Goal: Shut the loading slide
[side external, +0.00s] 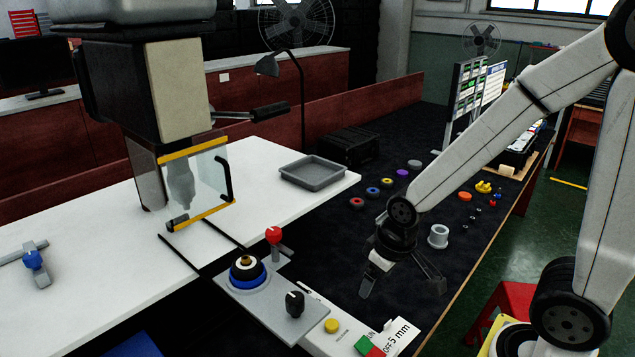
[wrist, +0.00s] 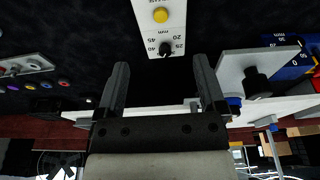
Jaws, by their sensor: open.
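The loading slide appears to be the grey plate (side external: 252,301) at the ends of two dark rails (side external: 222,234) that run out from the machine. It sits away from the machine's clear, yellow-edged guard (side external: 212,180). A blue ring with a dark and brass-coloured part (side external: 247,268) and a black knob (side external: 294,303) are on the plate. The plate also shows at right in the wrist view (wrist: 233,68). My gripper (side external: 402,288) is open and empty, right of the plate and apart from it, with its fingers spread in the wrist view (wrist: 160,75).
A red-knobbed lever (side external: 274,237) stands beside the plate. A control strip with a yellow button (side external: 331,326) and a red-green switch (side external: 370,346) lies in front. A grey tray (side external: 313,174), coloured rings (side external: 387,182) and a grey flanged cylinder (side external: 438,236) stand farther back.

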